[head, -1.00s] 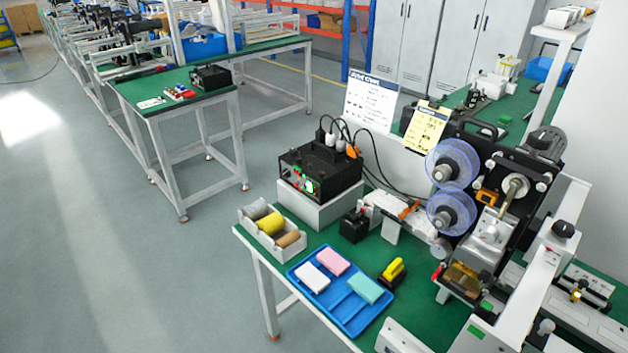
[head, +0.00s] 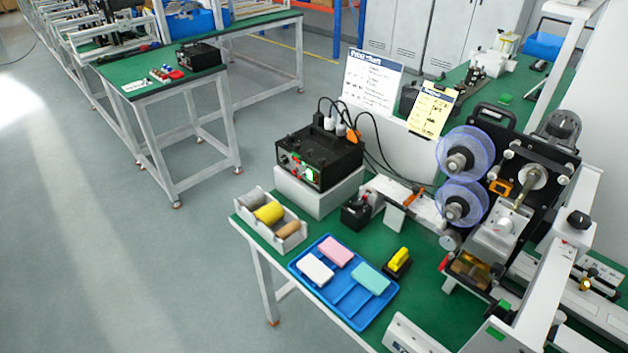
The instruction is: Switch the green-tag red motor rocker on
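A black control box (head: 318,158) stands on a white block on the green-topped table. Its front face has a small lit green patch (head: 308,176) and small red marks beside it. A green patch (head: 503,306) also shows low on the coding machine (head: 515,185), and a red part (head: 444,262) sits on its left side. The parts are too small for me to tell which one is the red motor rocker, or its position. Neither of my grippers is in view.
A blue tray (head: 345,300) with pink, white and teal blocks lies at the table's front, beside a white bin (head: 286,240) of rolls. A small black unit (head: 356,212) and cables are near the box. Open floor (head: 120,260) lies to the left.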

